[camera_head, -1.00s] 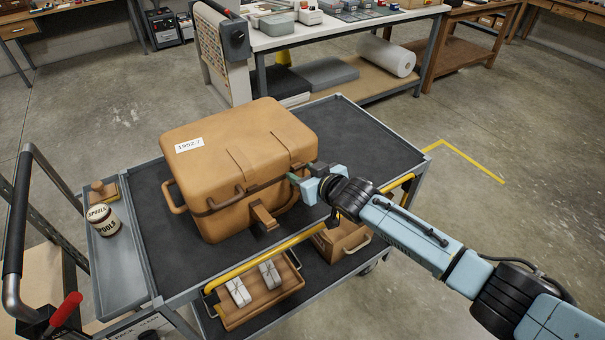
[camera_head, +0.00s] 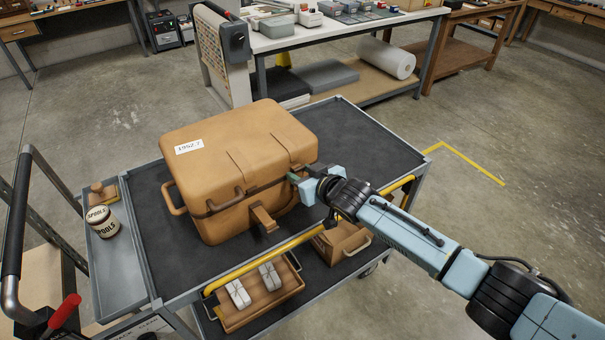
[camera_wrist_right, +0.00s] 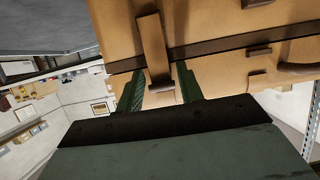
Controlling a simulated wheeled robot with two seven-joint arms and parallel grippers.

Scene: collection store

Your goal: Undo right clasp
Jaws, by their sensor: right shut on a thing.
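The tan case (camera_head: 212,150) stands closed on the cart, with a white label marked 1952.7 on its lid and a dark band around its seam. My right gripper (camera_head: 296,178) is at the right end of the case's front. In the right wrist view its green fingers (camera_wrist_right: 160,88) stand on either side of the right clasp (camera_wrist_right: 150,40), a tan strip with a dark end, and are shut on it. In the head view the gripper mostly hides this clasp. A tan tab (camera_head: 263,217) sticks out from the front, further left. My left gripper is not in view.
The cart (camera_head: 375,140) has a dark top, free right of the case, and a yellow front rail (camera_head: 265,257). A tin of spools (camera_head: 102,221) stands in the left side tray. A tray with white packets (camera_head: 262,300) is below. A workbench (camera_head: 300,38) stands behind.

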